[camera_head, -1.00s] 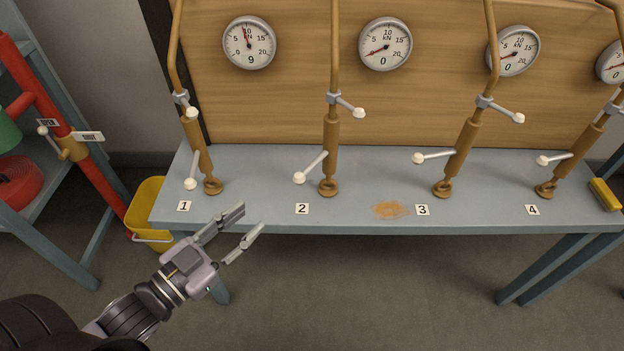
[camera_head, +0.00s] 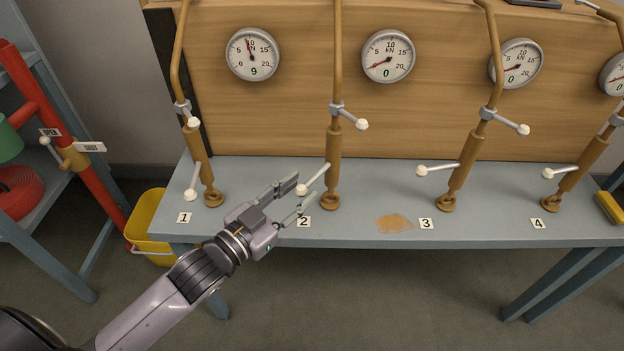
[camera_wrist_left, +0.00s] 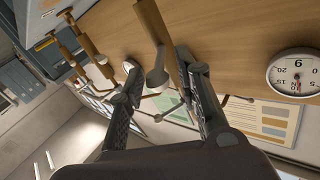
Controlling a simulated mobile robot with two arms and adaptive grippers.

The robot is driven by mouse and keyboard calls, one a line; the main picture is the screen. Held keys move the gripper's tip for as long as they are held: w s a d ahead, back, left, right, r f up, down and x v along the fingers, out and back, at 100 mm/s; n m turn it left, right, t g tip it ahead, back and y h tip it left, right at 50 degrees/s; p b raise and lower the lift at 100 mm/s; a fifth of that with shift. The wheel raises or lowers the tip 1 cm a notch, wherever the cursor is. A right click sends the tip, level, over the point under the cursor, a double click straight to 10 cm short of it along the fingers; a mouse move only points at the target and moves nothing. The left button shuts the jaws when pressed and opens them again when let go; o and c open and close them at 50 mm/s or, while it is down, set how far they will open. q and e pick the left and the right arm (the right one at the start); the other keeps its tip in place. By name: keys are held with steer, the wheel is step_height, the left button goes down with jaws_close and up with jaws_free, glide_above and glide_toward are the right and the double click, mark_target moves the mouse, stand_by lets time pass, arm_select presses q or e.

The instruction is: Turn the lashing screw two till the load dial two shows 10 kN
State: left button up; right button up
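Lashing screw two (camera_head: 333,165) is a brown upright turnbuckle on the bench above label 2, with a rod handle low on its left ending in a white knob (camera_head: 301,189). Load dial two (camera_head: 388,56) reads 0 kN on the board behind it. My left gripper (camera_head: 299,192) is open, its fingers pointing at this lower handle, with the knob at or between the fingertips. In the left wrist view a pale knob (camera_wrist_left: 157,80) shows between the spread fingers; contact cannot be told. My right gripper is not in view.
Screw one (camera_head: 199,155) stands left, its dial (camera_head: 252,54) reading 9. Screws three (camera_head: 466,160) and four (camera_head: 585,160) stand right, with similar handles. An orange stain (camera_head: 394,223) marks the bench top (camera_head: 370,175). A yellow bin (camera_head: 150,230) is on the floor at left.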

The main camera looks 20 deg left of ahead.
mark_target(312, 177)
arm_select(q)
steer(key=x, duration=0.3)
steer(key=shift+w+d, duration=0.1)
steer(key=shift+w, duration=0.25)
steer(key=shift+w+d, duration=0.25)
steer(key=shift+w, duration=0.2)
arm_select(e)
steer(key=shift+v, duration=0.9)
arm_select(q)
steer(key=shift+c, duration=0.3)
steer(key=c, duration=0.7)
jaws_close()
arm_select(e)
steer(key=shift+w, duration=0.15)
arm_select(q)
steer(key=shift+s+f, duration=0.1)
